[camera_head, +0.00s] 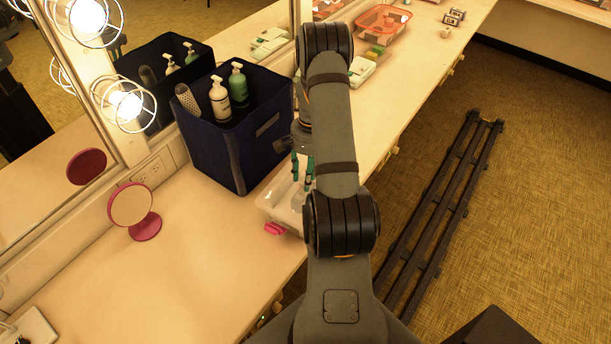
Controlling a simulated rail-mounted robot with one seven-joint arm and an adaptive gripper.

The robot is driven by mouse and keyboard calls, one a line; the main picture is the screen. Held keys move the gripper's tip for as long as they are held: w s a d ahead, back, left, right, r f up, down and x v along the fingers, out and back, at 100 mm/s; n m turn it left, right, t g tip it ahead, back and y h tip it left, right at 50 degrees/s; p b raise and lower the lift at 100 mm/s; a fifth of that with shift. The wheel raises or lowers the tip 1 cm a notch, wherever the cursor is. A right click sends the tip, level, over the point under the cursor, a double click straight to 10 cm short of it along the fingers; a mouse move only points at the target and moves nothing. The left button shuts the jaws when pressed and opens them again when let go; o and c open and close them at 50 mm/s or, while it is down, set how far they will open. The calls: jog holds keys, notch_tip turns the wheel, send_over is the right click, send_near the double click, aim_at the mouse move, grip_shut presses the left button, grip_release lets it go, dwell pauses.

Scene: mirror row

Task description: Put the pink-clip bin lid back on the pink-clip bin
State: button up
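A clear, whitish plastic container with a pink clip (275,228) stands on the counter, just right of the dark blue caddy; I take it for the pink-clip bin (268,203). My arm hides its right part. My gripper (302,172), with green-tipped fingers, points down over the container. A narrow gap shows between the fingers, but the arm hides part of them. I cannot tell whether they hold anything or touch the container. I cannot make out a separate lid for this bin.
The blue caddy (215,150) with pump bottles stands close left of my gripper. A pink round mirror (131,208) stands further left. An orange-red container (382,22) and pale boxes (361,70) lie farther along the counter. A black rail (440,200) lies on the floor.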

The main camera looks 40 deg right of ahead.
jog(key=shift+o, duration=1.3)
notch_tip(320, 180, up, 18)
jog(key=d+p, duration=0.1)
jog(key=p, duration=0.3)
jog(key=shift+w+d+p, duration=0.2)
jog(key=shift+p, duration=0.2)
jog(key=f+b, duration=0.1)
jog(key=f, duration=0.2)
jog(key=f+b, duration=0.2)
jog(key=f, duration=0.2)
jog(key=f+b, duration=0.1)
jog(key=f, duration=0.3)
jog(key=shift+a+f+b, duration=0.15)
jog(key=shift+a+b, duration=0.15)
jog(key=shift+b, duration=0.1)
